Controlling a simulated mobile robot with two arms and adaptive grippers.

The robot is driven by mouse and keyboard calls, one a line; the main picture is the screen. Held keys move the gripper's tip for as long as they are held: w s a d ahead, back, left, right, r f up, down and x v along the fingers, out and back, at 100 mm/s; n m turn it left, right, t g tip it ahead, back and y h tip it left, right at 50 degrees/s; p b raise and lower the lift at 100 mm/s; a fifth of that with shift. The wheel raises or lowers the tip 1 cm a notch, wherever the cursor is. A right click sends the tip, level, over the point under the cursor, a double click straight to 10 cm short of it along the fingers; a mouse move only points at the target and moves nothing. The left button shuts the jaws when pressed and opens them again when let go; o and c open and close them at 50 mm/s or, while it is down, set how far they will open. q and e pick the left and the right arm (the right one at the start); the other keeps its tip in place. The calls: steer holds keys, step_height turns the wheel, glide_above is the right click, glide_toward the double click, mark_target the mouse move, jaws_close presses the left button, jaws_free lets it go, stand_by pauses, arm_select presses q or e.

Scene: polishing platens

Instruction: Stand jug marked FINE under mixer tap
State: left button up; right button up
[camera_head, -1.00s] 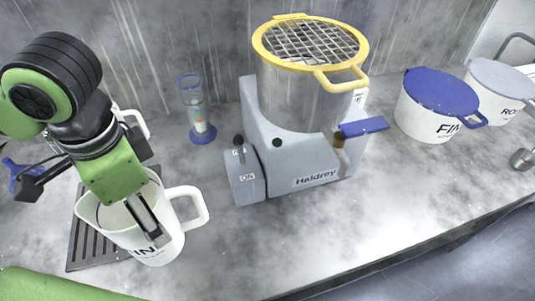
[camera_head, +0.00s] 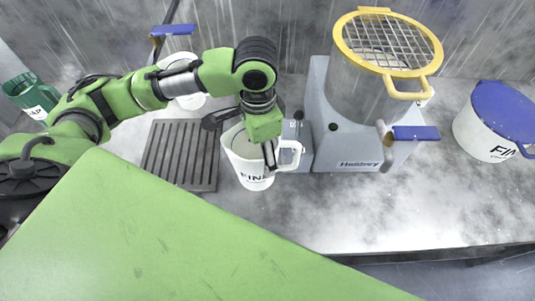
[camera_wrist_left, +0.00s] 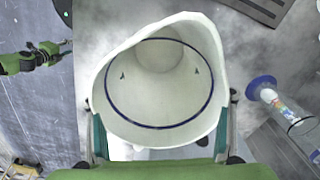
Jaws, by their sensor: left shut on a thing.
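In the left wrist view the jug (camera_wrist_left: 160,95) is open-topped and looks empty, with a blue line inside. I cannot tell whether its base touches the counter. The grey mixer (camera_head: 350,140) marked Haldrey has a tap (camera_head: 387,137) with a blue lever (camera_head: 415,133); the jug is left of this tap. A small arm end (camera_wrist_left: 45,55), perhaps my right gripper, shows in the wrist view.
A dark drain grate (camera_head: 207,172) lies left of the jug. Another white jug (camera_head: 188,95) stands behind under a blue-handled tap (camera_head: 173,30). A blue-lidded tub (camera_head: 485,135) stands at the right. The counter in front of the mixer tap is clear.

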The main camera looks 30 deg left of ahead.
arm_select(q)
steer(key=shift+w+d+f, duration=0.2)
steer(key=shift+w+f, duration=0.2)
steer(key=shift+f, duration=0.15)
steer(key=shift+w+d+f, duration=0.15)
steer(key=shift+w+f, duration=0.2)
steer(key=shift+f, duration=0.2)
step_height(320, 180, down, 3)
steer(key=shift+w+d+p, duration=0.1)
steer(key=shift+w+p, duration=0.05)
steer(key=shift+p, duration=0.65)
steer(key=shift+f, duration=0.2)
arm_select(e)
steer(key=shift+s+d+r, duration=0.2)
steer(key=shift+s+r, duration=0.6)
arm_select(q)
steer(key=o, duration=1.3)
steer(key=shift+f, duration=0.15)
steer(key=shift+c, duration=0.2)
arm_select(e)
steer(key=shift+w, duration=0.1)
